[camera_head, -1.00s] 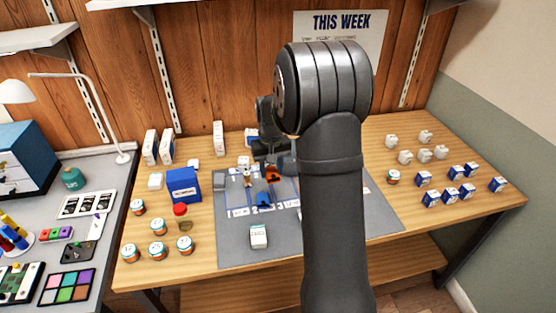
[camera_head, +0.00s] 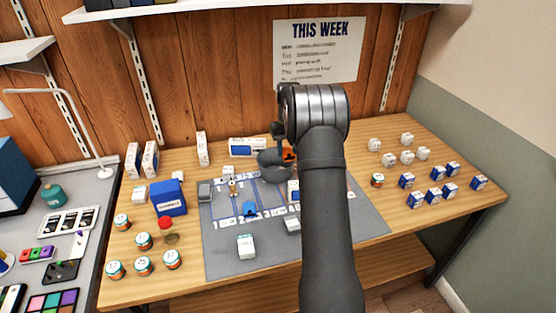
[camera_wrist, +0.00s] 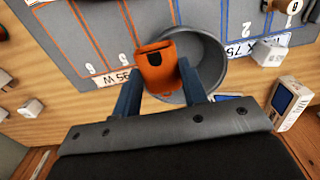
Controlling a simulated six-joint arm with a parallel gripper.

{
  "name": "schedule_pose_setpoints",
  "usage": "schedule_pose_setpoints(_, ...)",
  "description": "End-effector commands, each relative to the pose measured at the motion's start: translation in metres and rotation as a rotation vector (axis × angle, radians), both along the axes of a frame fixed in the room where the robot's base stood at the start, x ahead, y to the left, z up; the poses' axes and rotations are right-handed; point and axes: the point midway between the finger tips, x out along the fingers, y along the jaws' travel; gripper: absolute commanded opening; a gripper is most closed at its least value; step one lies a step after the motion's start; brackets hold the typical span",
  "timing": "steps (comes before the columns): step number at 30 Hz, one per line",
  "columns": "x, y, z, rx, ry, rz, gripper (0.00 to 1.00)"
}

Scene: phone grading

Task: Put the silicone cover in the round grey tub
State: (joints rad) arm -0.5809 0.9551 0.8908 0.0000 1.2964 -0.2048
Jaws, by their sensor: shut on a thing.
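The orange silicone cover (camera_wrist: 155,64) is between the blue fingers of my gripper (camera_wrist: 158,86), which is shut on it. In the wrist view the cover overlaps the left part of the round grey tub (camera_wrist: 207,62); its height above the tub is hard to judge. In the head view the tub (camera_head: 270,166) stands at the back of the grey mat (camera_head: 225,262), and the orange cover (camera_head: 289,154) shows at its right side. My arm hides most of the gripper there.
A blue piece (camera_head: 249,208) and a white box (camera_head: 246,247) are on the mat. A blue box (camera_head: 169,198) and several jars (camera_head: 143,241) stand to the left. Small white and blue boxes (camera_head: 437,173) stand to the right. A white-and-blue box (camera_head: 247,147) lies behind the tub.

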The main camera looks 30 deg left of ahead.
Motion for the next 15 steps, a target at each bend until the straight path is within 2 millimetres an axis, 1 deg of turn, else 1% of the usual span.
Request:
schedule_pose_setpoints(1,-0.001,0.011,-0.007,-0.001,0.001,0.003,0.17)
schedule_pose_setpoints(3,-0.002,0.022,-0.013,0.000,0.000,0.002,0.17)
schedule_pose_setpoints(6,-0.002,0.032,-0.019,0.000,0.000,0.001,0.17)
schedule_pose_setpoints(11,-0.002,0.036,-0.026,0.000,0.000,-0.001,0.17)
schedule_pose_setpoints(15,-0.003,0.035,-0.046,-0.002,0.002,-0.001,0.17)
